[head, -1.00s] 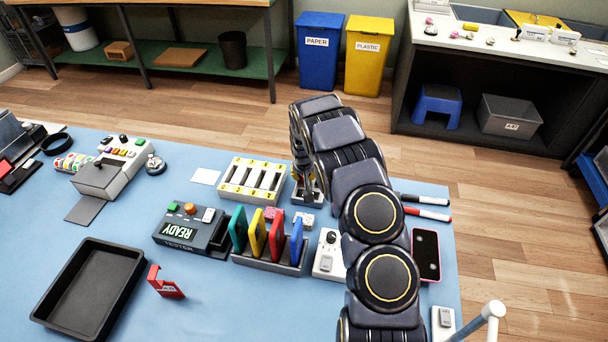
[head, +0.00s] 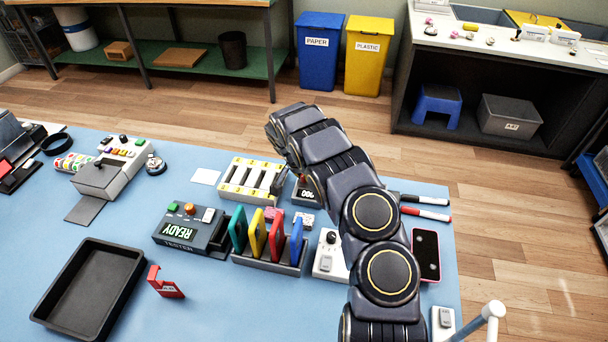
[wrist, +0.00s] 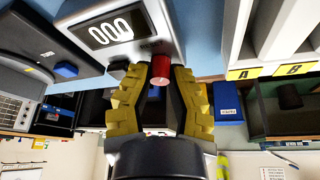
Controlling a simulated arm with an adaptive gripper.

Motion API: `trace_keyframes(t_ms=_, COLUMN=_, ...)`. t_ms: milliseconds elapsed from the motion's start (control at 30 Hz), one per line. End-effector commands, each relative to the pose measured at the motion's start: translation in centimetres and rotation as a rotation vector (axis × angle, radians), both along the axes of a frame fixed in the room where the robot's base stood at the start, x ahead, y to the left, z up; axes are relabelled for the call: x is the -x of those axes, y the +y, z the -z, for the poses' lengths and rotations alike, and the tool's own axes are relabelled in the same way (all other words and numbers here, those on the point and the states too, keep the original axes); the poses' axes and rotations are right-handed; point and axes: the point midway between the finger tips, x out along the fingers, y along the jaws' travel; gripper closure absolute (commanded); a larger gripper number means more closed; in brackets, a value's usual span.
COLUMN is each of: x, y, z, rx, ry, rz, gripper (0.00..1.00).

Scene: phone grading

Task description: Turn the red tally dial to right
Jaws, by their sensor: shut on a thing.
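The tally device is a grey box with a dark display (wrist: 110,27) of three white digits that look like zeros, tilted in the wrist view. Its display also shows in the head view (head: 306,193), partly behind my arm. The red tally dial (wrist: 160,74) is a small red cylinder on the box's face in the wrist view. My gripper (wrist: 161,72) has its two yellow-padded fingers on either side of the dial, shut on it.
A white slotted tray (head: 228,190) with yellow labels stands close left of the device. A rack (head: 265,262) with several coloured phones is in front. A white box with a black knob (head: 330,262) sits to the right.

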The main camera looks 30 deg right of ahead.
Motion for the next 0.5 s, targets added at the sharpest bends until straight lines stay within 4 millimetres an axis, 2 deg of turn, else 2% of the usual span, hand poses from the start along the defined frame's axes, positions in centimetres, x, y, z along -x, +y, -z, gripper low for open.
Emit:
trace_keyframes(t_ms=467, x=0.11, y=0.21, z=0.29, rx=-0.005, ry=0.003, rz=0.015, gripper=1.00)
trace_keyframes(t_ms=500, x=0.12, y=0.20, z=0.30, rx=-0.005, ry=0.003, rz=0.015, gripper=0.75)
